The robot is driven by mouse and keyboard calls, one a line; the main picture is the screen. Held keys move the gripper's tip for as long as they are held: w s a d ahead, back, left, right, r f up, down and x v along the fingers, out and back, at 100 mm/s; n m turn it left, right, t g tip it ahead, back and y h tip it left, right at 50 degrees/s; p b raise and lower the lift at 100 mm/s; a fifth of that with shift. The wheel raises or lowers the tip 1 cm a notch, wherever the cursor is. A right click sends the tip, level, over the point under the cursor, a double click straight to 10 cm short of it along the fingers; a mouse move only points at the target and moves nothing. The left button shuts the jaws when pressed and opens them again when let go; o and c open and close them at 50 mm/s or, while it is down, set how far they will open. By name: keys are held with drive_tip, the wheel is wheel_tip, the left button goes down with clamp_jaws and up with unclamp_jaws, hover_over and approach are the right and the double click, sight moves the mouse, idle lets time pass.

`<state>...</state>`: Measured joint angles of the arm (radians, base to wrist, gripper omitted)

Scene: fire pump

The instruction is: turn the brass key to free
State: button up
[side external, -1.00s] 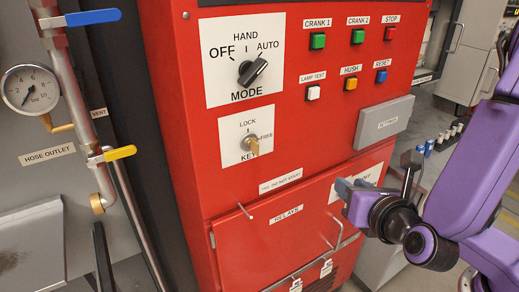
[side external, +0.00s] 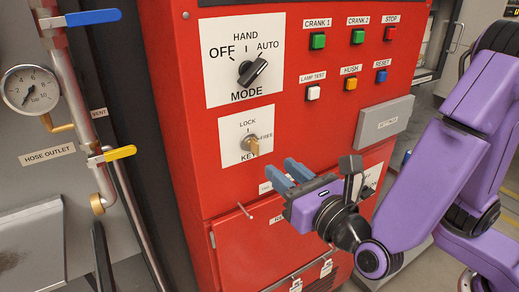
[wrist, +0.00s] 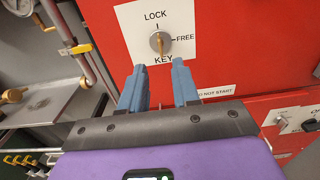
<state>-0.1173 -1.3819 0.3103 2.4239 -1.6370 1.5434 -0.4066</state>
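The brass key (side external: 253,146) sits in a round silver lock on a white plate marked LOCK at the top, FREE at the right and KEY below. In the wrist view the key (wrist: 160,43) stands roughly upright, not pointing at the FREE mark. My gripper (side external: 283,172) is open and empty, below and to the right of the key in the side view. In the wrist view my gripper's two blue-grey fingertips (wrist: 158,70) are apart, just below the key plate, with the key above the gap. They do not touch the key.
The MODE knob (side external: 253,71) is above the key plate. Push buttons (side external: 351,84) and a grey SETTINGS box (side external: 384,122) are to the right. Below is the red RELAYS door with a protruding pin (side external: 245,211). Pipes with a yellow lever (side external: 119,153) stand left.

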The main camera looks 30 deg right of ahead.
sight(258, 149)
drive_tip(key=w, duration=0.8)
drive_tip(key=shift+w, duration=0.35)
clamp_jaws()
